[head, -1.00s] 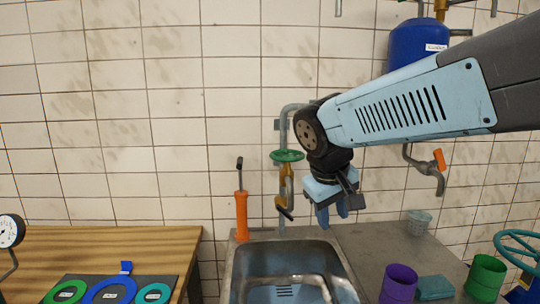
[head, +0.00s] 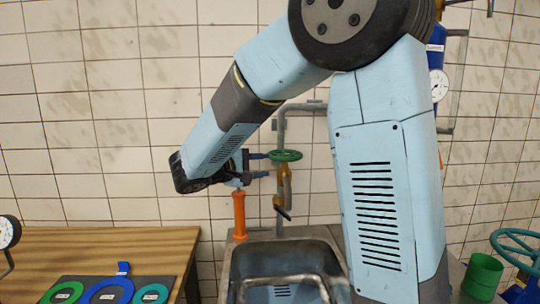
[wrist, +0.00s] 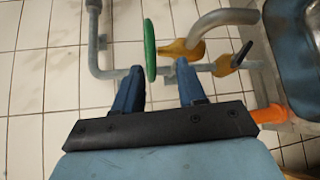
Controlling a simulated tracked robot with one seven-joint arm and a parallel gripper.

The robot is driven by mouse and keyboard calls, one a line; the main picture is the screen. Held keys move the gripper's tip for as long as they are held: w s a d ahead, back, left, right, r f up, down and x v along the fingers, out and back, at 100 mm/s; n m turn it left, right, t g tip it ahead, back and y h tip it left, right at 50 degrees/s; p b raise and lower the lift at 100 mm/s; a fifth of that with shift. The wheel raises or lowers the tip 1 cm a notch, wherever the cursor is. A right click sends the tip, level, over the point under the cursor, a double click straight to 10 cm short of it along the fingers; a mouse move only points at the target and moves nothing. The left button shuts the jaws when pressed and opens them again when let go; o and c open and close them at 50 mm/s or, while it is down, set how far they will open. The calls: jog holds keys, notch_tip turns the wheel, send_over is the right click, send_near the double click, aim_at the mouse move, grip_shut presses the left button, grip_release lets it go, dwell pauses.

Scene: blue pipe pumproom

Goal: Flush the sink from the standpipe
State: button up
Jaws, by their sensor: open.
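The standpipe (head: 281,126) is a grey wall pipe behind the sink. It carries a green handwheel (head: 285,155) and a brass tap body (head: 284,180). My gripper (head: 262,165) is open and empty, just left of the handwheel, with its blue fingers pointing right towards it. In the wrist view the handwheel (wrist: 150,50) is seen edge-on. Its near rim lies between the lines of the two fingertips (wrist: 157,72); I cannot tell whether they touch. The brass body (wrist: 188,50) lies beyond. The steel sink (head: 241,268) stands below; my arm hides its right side.
An orange-handled tool (head: 239,215) stands upright close below my gripper. A wooden table (head: 150,240) with coloured rings is at the left. A green cup (head: 482,275) and a teal wheel (head: 515,250) are at the right. My arm covers much of the counter.

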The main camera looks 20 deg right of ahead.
aim_at(271, 153)
jog(key=w+a+n+t, duration=0.1)
jog(key=w+a+t, duration=0.15)
jog(key=a, duration=0.25)
jog(key=shift+h, duration=0.3)
jog(key=x, duration=1.4)
jog(key=shift+w+a+f, duration=0.1)
jog(key=shift+w, duration=0.25)
grip_shut()
jog(key=shift+a, duration=0.25)
jog(key=shift+d, duration=0.2)
jog(key=shift+w, duration=0.1)
